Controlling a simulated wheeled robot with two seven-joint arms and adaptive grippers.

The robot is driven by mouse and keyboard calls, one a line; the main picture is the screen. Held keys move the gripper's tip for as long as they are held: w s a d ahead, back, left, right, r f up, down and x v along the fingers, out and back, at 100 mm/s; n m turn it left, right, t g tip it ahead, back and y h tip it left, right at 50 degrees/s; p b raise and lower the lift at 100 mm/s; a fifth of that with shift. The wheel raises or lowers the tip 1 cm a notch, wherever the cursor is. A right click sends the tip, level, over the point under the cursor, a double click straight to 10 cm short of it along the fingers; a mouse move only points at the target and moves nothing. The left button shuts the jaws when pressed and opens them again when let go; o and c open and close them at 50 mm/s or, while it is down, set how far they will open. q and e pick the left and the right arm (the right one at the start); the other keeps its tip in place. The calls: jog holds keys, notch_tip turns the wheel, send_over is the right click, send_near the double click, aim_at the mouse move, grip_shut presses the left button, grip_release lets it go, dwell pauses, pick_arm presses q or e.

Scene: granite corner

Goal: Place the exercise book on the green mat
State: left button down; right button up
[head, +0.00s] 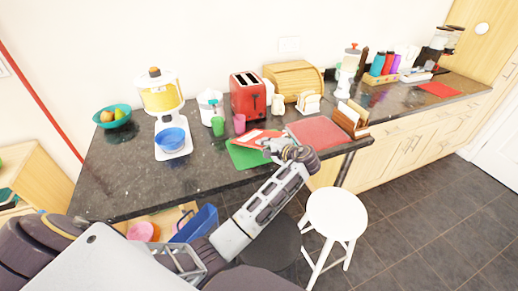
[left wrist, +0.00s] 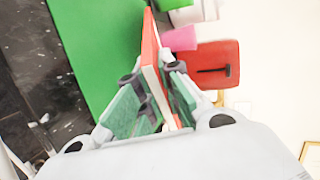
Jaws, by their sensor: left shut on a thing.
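The exercise book (head: 256,134) is red with pale edges. It is held at the near edge of the counter, over part of the green mat (head: 241,158). My left gripper (head: 276,147) is shut on the book, its fingers on either side. In the left wrist view the book (left wrist: 151,45) stands edge-on between the fingers (left wrist: 157,95), with the green mat (left wrist: 95,45) to its left. Whether the book touches the mat, I cannot tell. The book and the gripper hide part of the mat. My right gripper is not in view.
A red mat (head: 322,131) lies right of the green mat. A pink cup (head: 239,124), a green cup (head: 217,126) and a red toaster (head: 248,97) stand behind. A blender with a blue bowl (head: 170,139) is to the left. A white stool (head: 336,214) stands before the counter.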

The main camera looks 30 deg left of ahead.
pick_arm(q)
jog(key=c, duration=1.7)
grip_release()
jog(key=shift+c, duration=0.2)
jog(key=shift+d+r, duration=0.15)
jog(key=shift+s+d+r+p, duration=0.2)
jog(key=shift+s+d+p, duration=0.1)
jog(key=shift+d+p, duration=0.25)
jog(key=shift+p+v, duration=0.7)
jog(key=shift+v, duration=0.5)
jog(key=shift+s+d+r, duration=0.1)
jog(key=shift+s+d, duration=0.05)
jog(key=shift+d, duration=0.05)
jog(key=p+v, duration=0.2)
jog(key=v, duration=0.1)
jog(key=shift+s+d, duration=0.15)
jog(key=shift+d, duration=0.05)
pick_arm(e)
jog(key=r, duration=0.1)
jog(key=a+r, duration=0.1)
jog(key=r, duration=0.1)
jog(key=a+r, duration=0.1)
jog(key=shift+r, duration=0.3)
